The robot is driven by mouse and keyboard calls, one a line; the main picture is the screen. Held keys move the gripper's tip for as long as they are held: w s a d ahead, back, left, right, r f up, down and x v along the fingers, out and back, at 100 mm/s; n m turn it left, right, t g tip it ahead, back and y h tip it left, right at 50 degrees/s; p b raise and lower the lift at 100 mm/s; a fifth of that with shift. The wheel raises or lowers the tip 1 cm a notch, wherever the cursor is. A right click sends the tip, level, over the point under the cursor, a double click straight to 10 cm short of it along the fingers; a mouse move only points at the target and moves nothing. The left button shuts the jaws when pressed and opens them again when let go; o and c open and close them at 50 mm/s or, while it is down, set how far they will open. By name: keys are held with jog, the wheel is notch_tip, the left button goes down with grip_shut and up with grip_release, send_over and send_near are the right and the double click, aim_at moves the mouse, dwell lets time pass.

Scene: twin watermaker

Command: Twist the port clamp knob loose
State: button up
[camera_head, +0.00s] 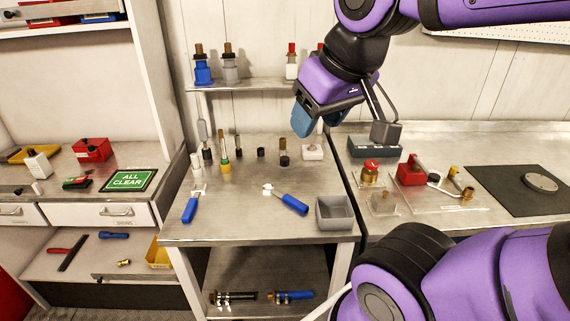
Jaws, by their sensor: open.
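My gripper (345,128) is open and empty, with its fingers spread wide above the back of the workbench. One finger ends in a blue pad and the other in a grey block. On the right bench a brass fitting (369,178) with a red top (371,164) stands on a clear plate. Beside it, a red block (410,172) sits on another plate with a small brass upright (453,172) and a brass piece (467,193). I cannot tell which of these is the port clamp knob. My gripper is apart from all of them, above and to their left.
A grey open bin (335,213) and two blue-handled tools (190,209) (293,204) lie on the middle bench. Several upright fittings stand behind them. A dark tray (374,147) lies below my gripper. A black mat (500,184) with a grey disc is at right.

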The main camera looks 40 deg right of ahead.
jog(key=shift+o, duration=0.5)
jog(key=shift+o, duration=0.6)
jog(key=m+g, duration=0.5)
jog(key=m, duration=1.1)
send_over(284, 158)
notch_tip(284, 158, down, 28)
jog(key=r, duration=0.1)
notch_tip(284, 158, down, 11)
jog(key=shift+d, duration=0.1)
